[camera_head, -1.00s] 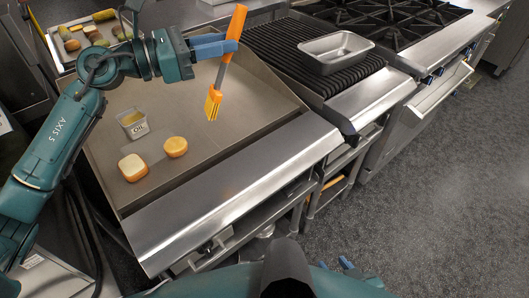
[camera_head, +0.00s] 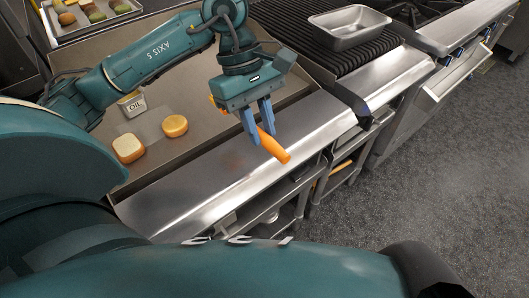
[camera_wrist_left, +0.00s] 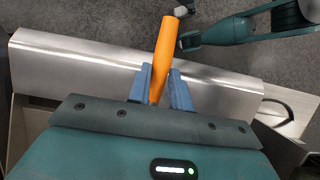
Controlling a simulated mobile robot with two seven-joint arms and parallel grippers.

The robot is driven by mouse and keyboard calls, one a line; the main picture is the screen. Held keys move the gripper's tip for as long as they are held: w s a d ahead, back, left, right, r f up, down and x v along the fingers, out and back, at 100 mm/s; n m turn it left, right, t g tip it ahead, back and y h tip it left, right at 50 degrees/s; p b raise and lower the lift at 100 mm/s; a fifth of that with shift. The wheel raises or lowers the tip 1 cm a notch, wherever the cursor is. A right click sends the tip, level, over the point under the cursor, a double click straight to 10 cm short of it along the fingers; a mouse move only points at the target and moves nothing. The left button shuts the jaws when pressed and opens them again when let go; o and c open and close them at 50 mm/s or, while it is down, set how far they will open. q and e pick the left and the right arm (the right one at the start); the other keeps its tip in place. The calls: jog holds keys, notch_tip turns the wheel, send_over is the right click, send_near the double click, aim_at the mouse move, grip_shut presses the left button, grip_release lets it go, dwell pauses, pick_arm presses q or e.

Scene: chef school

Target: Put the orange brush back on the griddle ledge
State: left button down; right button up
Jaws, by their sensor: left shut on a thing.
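The orange brush (camera_head: 273,148) is held in my left gripper (camera_head: 262,138), whose blue fingers are shut on its handle. The handle slants over the steel griddle ledge (camera_head: 190,193), its end reaching toward the front edge. The bristle end is mostly hidden behind the gripper. I cannot tell whether the brush touches the ledge. In the left wrist view the orange handle (camera_wrist_left: 165,45) sticks out between the fingers (camera_wrist_left: 160,92), across the ledge (camera_wrist_left: 75,68). My right gripper (camera_wrist_left: 187,40) shows small in that view, its jaws unclear.
Two bun halves (camera_head: 128,147) (camera_head: 174,126) and an oil container (camera_head: 131,104) lie on the griddle left of my gripper. A metal pan (camera_head: 349,27) sits on the grate to the right. The ledge left of the brush is clear.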

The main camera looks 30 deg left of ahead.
pick_arm(q)
send_near(260, 167)
jog(key=d+f, duration=0.1)
jog(key=s+d+f, duration=0.1)
jog(key=f, duration=0.1)
jog(key=d+f, duration=0.1)
jog(key=shift+s+d+f, duration=0.3)
jog(key=shift+f, duration=0.1)
jog(key=shift+f+p, duration=0.3)
jog(key=shift+f, duration=0.05)
jog(key=c, duration=1.3)
grip_release()
jog(key=b+v, duration=0.1)
jog(key=v, duration=1.1)
jog(key=shift+a, duration=0.1)
